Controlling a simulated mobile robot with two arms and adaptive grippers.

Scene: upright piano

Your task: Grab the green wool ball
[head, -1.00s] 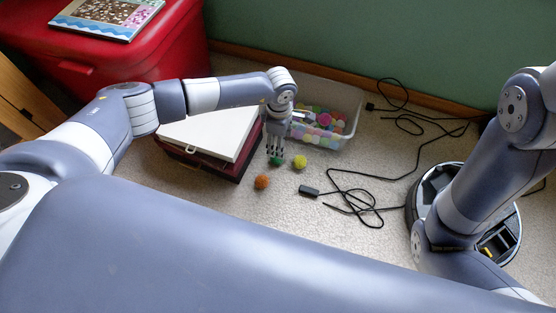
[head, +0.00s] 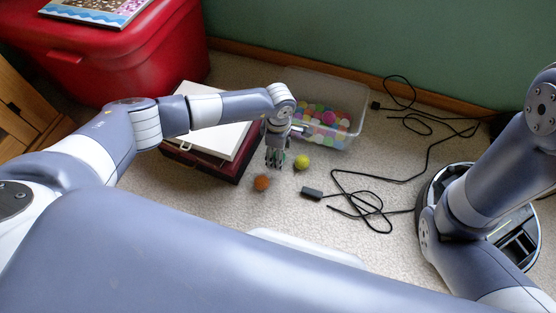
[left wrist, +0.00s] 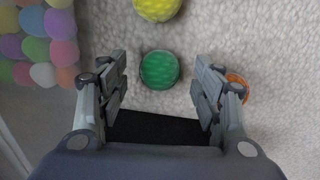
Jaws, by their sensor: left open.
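The green wool ball (left wrist: 159,69) lies on the carpet in the left wrist view, in the gap between the finger pads and just ahead of them. My left gripper (left wrist: 162,85) is open, with a pad on either side of this gap. In the head view my left gripper (head: 275,164) points down close to the carpet and mostly hides the green ball. A yellow ball (head: 302,162) lies just right of the fingers, and an orange ball (head: 262,183) lies nearer to me. My right gripper is out of view.
A clear bin (head: 345,98) of coloured balls stands behind the gripper. A dark red case with a white top (head: 220,138) is close on its left. A black cable (head: 365,208) lies to the right. A red chest (head: 140,70) stands at the back left.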

